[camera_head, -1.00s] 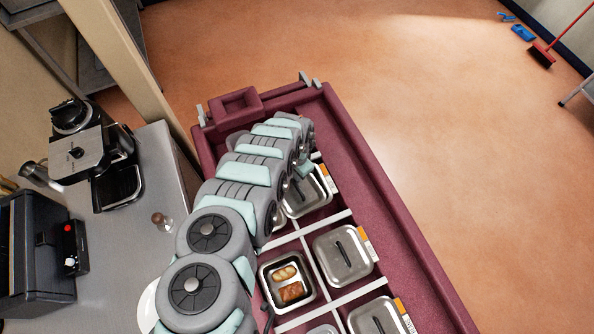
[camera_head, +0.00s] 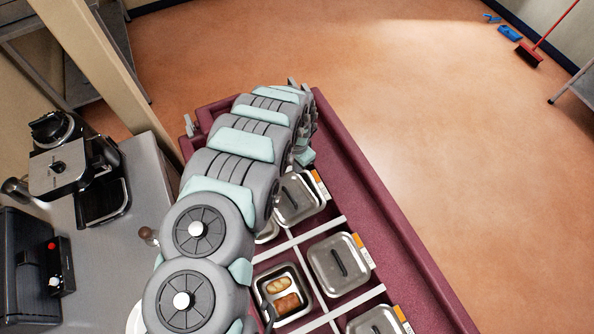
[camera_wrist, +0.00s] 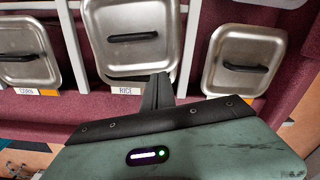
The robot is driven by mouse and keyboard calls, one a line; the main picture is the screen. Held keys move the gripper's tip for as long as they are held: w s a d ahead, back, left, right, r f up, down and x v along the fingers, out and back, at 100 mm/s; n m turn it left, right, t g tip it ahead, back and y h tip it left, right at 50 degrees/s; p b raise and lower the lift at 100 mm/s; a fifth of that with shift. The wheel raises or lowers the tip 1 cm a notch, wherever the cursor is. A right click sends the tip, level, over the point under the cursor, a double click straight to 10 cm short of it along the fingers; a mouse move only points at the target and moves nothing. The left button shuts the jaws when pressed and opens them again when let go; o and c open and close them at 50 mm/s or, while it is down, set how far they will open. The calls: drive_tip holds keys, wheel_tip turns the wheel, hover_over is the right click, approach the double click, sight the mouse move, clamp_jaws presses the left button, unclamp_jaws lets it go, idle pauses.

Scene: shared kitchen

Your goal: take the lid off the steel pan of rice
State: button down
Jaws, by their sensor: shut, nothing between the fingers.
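The steel pan of rice (camera_wrist: 132,74) is at the top middle of the wrist view, with a "RICE" label on its near edge. Its steel lid (camera_wrist: 115,18) is on it, with a black bar handle (camera_wrist: 132,37) across the middle. My gripper (camera_wrist: 160,78) is shut and empty. In the picture its fingertips overlap the pan's near edge beside the label, below the handle; I cannot tell how high above they are.
A lidded pan labelled corn (camera_wrist: 25,50) is on the left and another lidded pan (camera_wrist: 243,60) on the right. In the head view, the maroon counter (camera_head: 400,235) holds more lidded pans (camera_head: 340,262) and an open pan with bread (camera_head: 262,283). Pale dividers separate them.

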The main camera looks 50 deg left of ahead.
drive_tip(key=c, duration=2.2)
unclamp_jaws()
drive_tip(key=shift+r, duration=1.5)
drive_tip(key=c, duration=1.9)
unclamp_jaws()
drive_tip(key=shift+r, duration=0.2)
drive_tip(key=o, duration=0.5)
